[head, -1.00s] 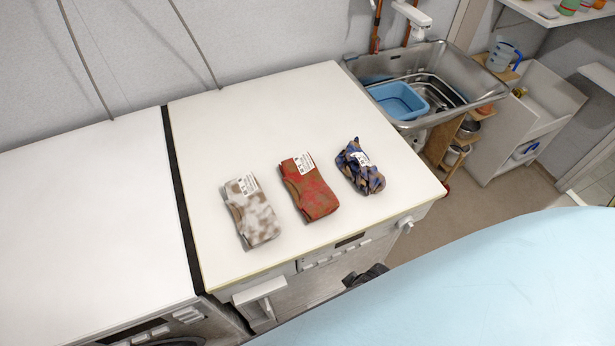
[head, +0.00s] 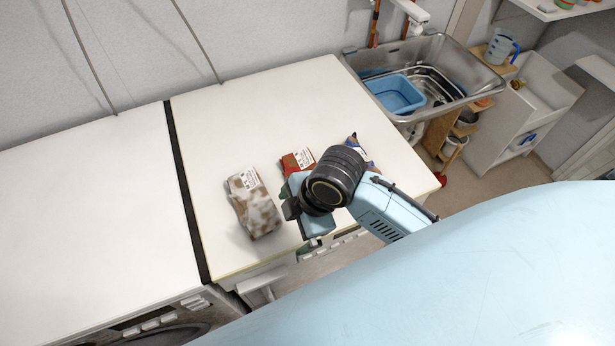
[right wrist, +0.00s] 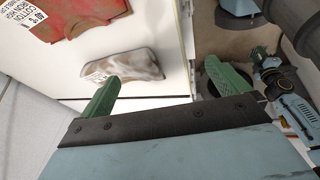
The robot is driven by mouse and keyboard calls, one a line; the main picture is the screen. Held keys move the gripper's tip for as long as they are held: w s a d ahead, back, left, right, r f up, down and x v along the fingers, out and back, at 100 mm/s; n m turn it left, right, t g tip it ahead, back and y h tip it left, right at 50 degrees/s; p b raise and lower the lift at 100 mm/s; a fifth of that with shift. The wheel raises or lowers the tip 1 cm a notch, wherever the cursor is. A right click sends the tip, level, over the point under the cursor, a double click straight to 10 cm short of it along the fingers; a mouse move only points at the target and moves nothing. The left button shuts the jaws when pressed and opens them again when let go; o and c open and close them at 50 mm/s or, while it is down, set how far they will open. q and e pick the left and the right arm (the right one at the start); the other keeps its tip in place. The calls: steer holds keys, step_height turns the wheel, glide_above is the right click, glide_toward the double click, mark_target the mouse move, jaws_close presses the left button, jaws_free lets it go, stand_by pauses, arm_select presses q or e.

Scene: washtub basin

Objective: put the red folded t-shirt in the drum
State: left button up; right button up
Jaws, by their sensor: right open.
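The red folded t-shirt (head: 296,161) lies on the white top, mostly hidden behind my right gripper in the head view. Its red cloth and white label show at the top left of the right wrist view (right wrist: 75,18). My right gripper (head: 303,222) hangs over the front part of the top, between the shirt and the front edge. Its two green fingers are apart and empty in the right wrist view (right wrist: 165,90). Light-blue and green arm parts show at the right of that view; whether my left gripper is open or shut there is unclear. The drum's inside is not clearly seen.
A white-and-brown folded cloth (head: 255,204) lies left of the shirt. A blue patterned cloth (head: 352,140) is mostly hidden behind my right wrist. A metal sink (head: 452,68) with a blue basin (head: 398,95) stands at the back right. The left white top (head: 85,215) is clear.

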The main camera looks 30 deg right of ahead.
steer(key=w+r+n+g, duration=0.1)
steer(key=w+r+n, duration=0.25)
steer(key=n, duration=0.45)
steer(key=n+g+h, duration=0.2)
steer(key=n+h, duration=0.1)
steer(key=n, duration=0.8)
glide_toward(307, 163)
steer(key=s+a+r, duration=0.2)
steer(key=s+r, duration=0.1)
steer(key=f, duration=0.8)
steer(key=shift+s, duration=0.25)
steer(key=shift+w+d+f, duration=0.1)
steer(key=shift+d+f, duration=0.05)
steer(key=shift+f, duration=2.5)
steer(key=shift+c, duration=0.4)
steer(key=c, duration=1.1)
step_height(307, 163, up, 10)
steer(key=shift+f, duration=0.1)
